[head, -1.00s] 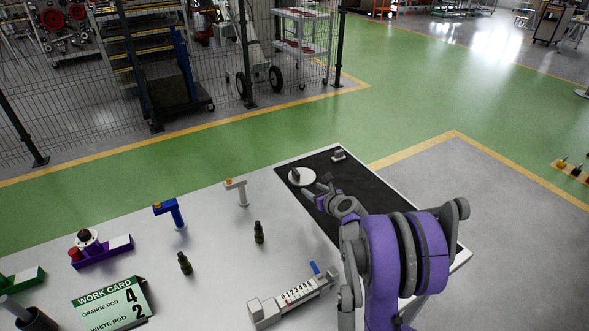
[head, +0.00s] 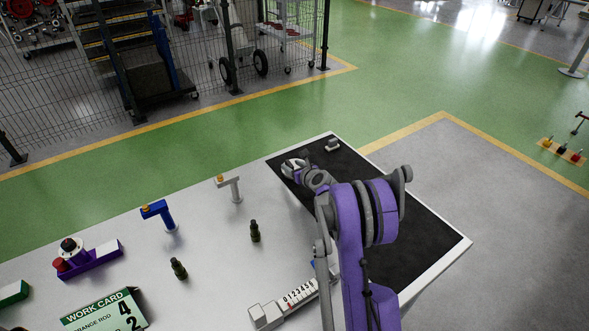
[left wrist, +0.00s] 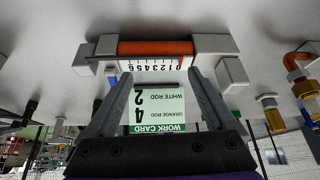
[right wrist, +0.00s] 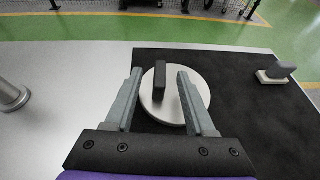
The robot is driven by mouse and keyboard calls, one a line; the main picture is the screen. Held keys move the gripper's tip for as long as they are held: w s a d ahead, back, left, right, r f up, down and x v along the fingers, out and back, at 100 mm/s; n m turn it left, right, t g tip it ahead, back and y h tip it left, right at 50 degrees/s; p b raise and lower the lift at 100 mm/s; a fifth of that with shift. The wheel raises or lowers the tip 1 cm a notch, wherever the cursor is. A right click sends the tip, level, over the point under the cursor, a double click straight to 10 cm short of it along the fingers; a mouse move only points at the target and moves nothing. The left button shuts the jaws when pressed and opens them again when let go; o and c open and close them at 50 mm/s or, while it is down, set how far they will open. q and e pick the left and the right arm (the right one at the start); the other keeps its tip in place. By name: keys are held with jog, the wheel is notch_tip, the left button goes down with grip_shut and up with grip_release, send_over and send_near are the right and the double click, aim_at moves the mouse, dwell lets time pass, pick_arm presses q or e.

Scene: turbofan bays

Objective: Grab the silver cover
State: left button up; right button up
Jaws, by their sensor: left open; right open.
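The silver cover (right wrist: 180,106) is a round, flat disc with a dark upright handle (right wrist: 160,80), lying on the black mat (right wrist: 235,75). In the right wrist view my right gripper (right wrist: 158,75) is open, its fingers on either side of the handle, over the disc. I cannot tell whether they touch it. In the head view my right gripper (head: 297,166) largely hides the cover at the mat's far left corner. My left gripper (left wrist: 160,82) is open and empty in the left wrist view, with the work card (left wrist: 160,108) showing between its fingers.
A small grey piece (head: 332,144) sits on the mat beyond the cover. A grey stand (head: 232,189), a blue stand (head: 160,213) and two dark bottle-like items (head: 254,231) (head: 179,268) stand on the table. A numbered gauge (head: 290,302) lies near the front.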

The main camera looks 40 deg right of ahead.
aim_at(291, 165)
jog(key=shift+x, duration=1.55)
jog(key=shift+s, duration=0.15)
grip_shut()
